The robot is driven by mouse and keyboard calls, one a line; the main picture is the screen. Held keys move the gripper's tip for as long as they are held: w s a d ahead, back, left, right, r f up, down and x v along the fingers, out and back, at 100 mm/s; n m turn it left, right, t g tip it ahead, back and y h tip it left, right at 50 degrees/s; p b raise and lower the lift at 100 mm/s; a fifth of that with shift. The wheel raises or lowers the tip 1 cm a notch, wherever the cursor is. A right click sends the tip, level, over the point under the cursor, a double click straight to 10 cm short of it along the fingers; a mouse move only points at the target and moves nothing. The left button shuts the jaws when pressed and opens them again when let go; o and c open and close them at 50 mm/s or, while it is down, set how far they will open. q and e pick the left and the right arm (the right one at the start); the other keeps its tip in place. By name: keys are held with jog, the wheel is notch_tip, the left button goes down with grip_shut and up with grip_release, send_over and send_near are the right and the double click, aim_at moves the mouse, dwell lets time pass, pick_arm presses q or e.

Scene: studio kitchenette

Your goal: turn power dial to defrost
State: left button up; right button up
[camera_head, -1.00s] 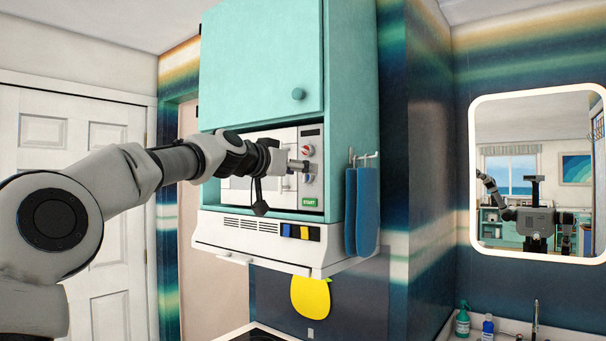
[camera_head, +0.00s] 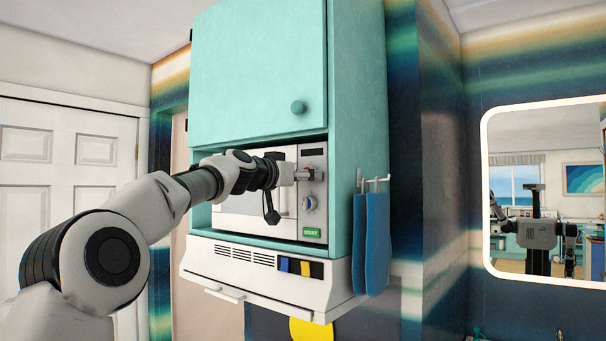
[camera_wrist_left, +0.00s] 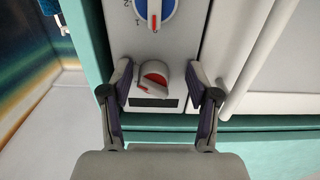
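The microwave (camera_head: 240,203) sits in the turquoise cabinet, with its control panel at the right. The fingers are open, with a gap on both sides of the dial. In the head view my left gripper (camera_head: 303,174) is at this upper dial and largely hides it. The lower, blue dial with numbers (camera_head: 309,203) also shows in the wrist view (camera_wrist_left: 157,8). No defrost mark is readable.
A dark display (camera_head: 313,152) is above the dials and a green start button (camera_head: 312,233) below. The microwave handle (camera_wrist_left: 262,60) runs close beside one finger. Blue towels (camera_head: 372,240) hang on the cabinet's right side. A white hood (camera_head: 270,272) is underneath.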

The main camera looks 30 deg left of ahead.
pick_arm(q)
jog(key=shift+s+d+r, duration=0.25)
jog(key=shift+s+r, duration=0.05)
jog(key=shift+s, duration=0.1)
jog(key=c, duration=0.5)
jog(key=shift+s+d+r, duration=0.15)
jog(key=shift+s, duration=0.1)
jog(key=c, duration=0.5)
grip_shut()
pick_arm(e)
jog(key=shift+s+r, duration=0.1)
jog(key=shift+s, duration=0.25)
